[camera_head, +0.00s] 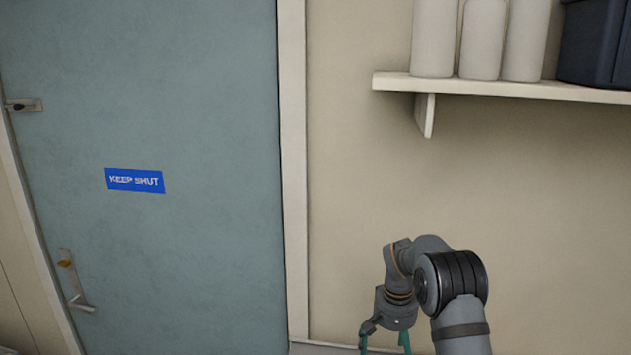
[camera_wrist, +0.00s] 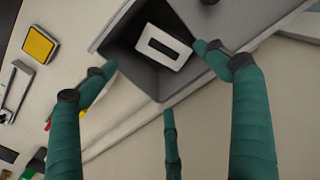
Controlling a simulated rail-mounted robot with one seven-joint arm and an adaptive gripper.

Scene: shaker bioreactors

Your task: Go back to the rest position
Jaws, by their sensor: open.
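My gripper (camera_head: 385,341) shows at the bottom of the head view, to the right of the door, with green fingers pointing down. The fingertips are partly cut off by the lower edge. In the wrist view my gripper (camera_wrist: 158,76) has its green fingers spread apart, with nothing between them. Beyond the fingers is a dark grey open-topped box (camera_wrist: 122,48), with a white piece (camera_wrist: 178,58) with a dark rectangular slot in it. The fingers overlap the box in the picture; I cannot tell how far apart they are in depth.
A blue-green door (camera_head: 190,250) with a "KEEP SHUT" sign (camera_head: 134,181) fills the left of the head view. A shelf (camera_head: 500,88) with white bottles (camera_head: 482,40) and a dark box (camera_head: 592,42) is at upper right. A yellow square object (camera_wrist: 40,45) lies at left in the wrist view.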

